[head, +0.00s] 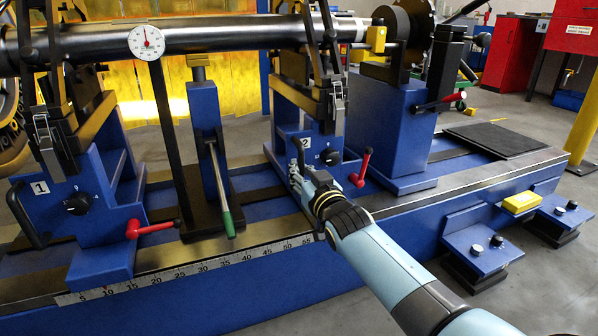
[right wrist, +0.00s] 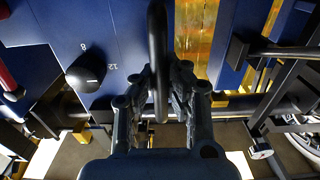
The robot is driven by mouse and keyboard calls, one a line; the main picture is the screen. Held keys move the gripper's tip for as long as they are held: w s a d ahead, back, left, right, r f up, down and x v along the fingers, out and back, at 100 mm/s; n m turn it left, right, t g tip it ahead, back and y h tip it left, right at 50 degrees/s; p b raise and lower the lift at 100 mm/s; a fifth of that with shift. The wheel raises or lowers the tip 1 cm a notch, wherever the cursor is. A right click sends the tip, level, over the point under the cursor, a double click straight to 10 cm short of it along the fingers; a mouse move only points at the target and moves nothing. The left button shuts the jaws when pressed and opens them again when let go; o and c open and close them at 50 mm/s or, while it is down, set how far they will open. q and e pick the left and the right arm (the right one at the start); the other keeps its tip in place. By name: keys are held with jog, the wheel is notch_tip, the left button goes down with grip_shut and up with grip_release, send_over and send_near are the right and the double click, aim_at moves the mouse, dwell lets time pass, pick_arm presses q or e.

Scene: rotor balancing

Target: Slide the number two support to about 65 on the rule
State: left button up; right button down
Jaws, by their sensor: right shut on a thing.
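The number two support (head: 283,140) is the blue stand with the "2" label, under the dark rotor shaft. It has a black knob, a red-handled lever (head: 362,168) and a black handle (right wrist: 158,60). My right gripper (head: 297,172) is shut on that handle; in the right wrist view the handle stands upright between its fingers (right wrist: 160,85). The rule (head: 200,267) runs along the bed's front edge, readable from about 5 to 55. My arm covers the part beyond, so the support's reading cannot be told. My left gripper is not in view.
The number one support (head: 100,215) stands at left with its own red lever (head: 150,229). A post with a green-handled lever (head: 227,222) stands between the supports. A blue pedestal (head: 392,135) stands close right of number two. A yellow box (head: 521,202) sits farther right.

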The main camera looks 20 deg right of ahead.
jog(key=shift+d+f, duration=0.25)
jog(key=shift+d, duration=0.6)
jog(key=c, duration=1.6)
grip_release()
jog(key=shift+s+d, duration=0.15)
jog(key=o, duration=0.6)
jog(key=shift+r, duration=0.15)
jog(key=shift+o, duration=0.2)
jog(key=s+p, duration=0.3)
jog(key=s, duration=0.3)
jog(key=shift+s, duration=0.35)
